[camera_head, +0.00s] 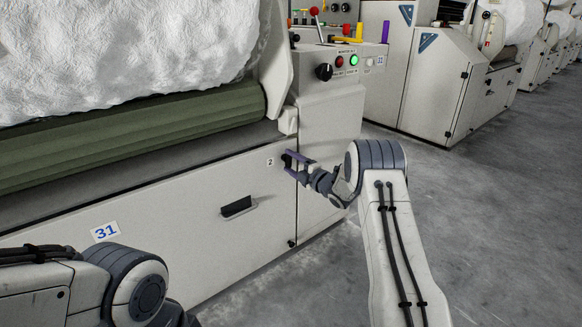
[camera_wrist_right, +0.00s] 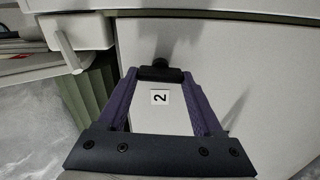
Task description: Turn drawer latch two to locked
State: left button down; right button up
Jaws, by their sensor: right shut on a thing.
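Drawer latch two (camera_head: 287,159) is a small dark latch on the pale machine front, at the upper right of the drawer panel, beside a white label marked 2 (camera_head: 270,162). My right gripper (camera_head: 294,167) reaches it from the right and is shut on it. In the right wrist view the latch (camera_wrist_right: 160,73) is a dark bar between the two purple fingertips, with a dark round part beyond it. The label also shows there, between the fingers (camera_wrist_right: 160,97). The fingers hide part of the latch. Of my left arm only links show at the lower left; its gripper is out of view.
A control panel with a black knob (camera_head: 324,72) and lit buttons (camera_head: 354,60) stands above right. A green roller (camera_head: 130,130) lies above the drawer. Grey floor is clear at right.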

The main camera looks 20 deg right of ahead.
jog(key=shift+f+n, duration=0.1)
jog(key=shift+n, duration=0.5)
jog(key=o, duration=1.4)
jog(key=shift+c, duration=0.2)
jog(key=shift+s+d, duration=0.15)
jog(key=shift+s, duration=0.1)
jog(key=p+v, duration=0.3)
jog(key=v, duration=0.7)
jog(key=shift+p, duration=0.3)
